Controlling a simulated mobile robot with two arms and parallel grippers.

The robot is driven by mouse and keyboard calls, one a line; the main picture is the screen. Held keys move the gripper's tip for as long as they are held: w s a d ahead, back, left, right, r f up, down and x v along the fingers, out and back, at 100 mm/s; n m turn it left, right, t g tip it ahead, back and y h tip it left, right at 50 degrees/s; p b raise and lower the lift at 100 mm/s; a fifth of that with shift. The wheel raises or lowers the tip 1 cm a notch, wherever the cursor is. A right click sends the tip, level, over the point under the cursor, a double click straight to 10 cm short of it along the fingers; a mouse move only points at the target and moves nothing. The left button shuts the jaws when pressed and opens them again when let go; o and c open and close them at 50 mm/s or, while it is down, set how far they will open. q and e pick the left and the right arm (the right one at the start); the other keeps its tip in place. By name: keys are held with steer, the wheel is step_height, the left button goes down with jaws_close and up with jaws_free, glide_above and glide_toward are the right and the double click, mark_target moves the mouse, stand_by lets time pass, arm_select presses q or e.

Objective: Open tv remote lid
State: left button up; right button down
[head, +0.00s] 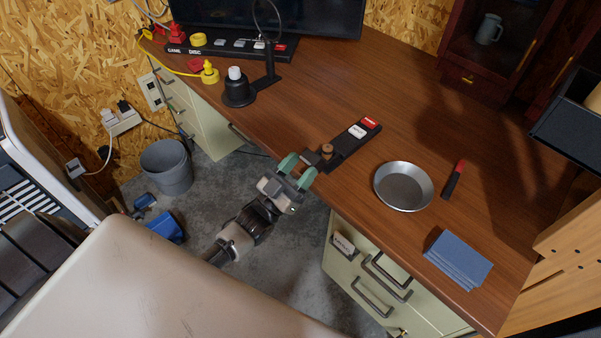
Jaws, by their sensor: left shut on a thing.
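The tv remote appears to be the long dark bar (343,154) with a white and a red patch, lying at a slant near the front edge of the wooden desk. A small brown round piece (327,149) shows at its near end. A small dark piece (311,157), which looks like the lid, is at that end beside the brown piece. My left gripper (304,165), with green fingers, is shut on this dark piece at the desk edge. Whether the piece is apart from the remote is too small to tell. My right gripper is out of view.
A metal dish (403,186), a red-and-black handled tool (454,180) and blue sheets (459,259) lie to the right on the desk (330,95). A black stand (238,90) and a monitor (270,15) are at the back left. The desk's middle is mostly clear.

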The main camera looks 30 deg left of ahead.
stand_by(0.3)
arm_select(q)
steer(key=o, duration=0.6)
steer(key=shift+c, duration=0.2)
steer(key=shift+f, duration=0.1)
steer(key=b+v, duration=0.1)
steer(key=v, duration=0.9)
steer(key=shift+s+f+b, duration=0.3)
steer(key=shift+b, duration=0.1)
steer(key=shift+a, duration=0.15)
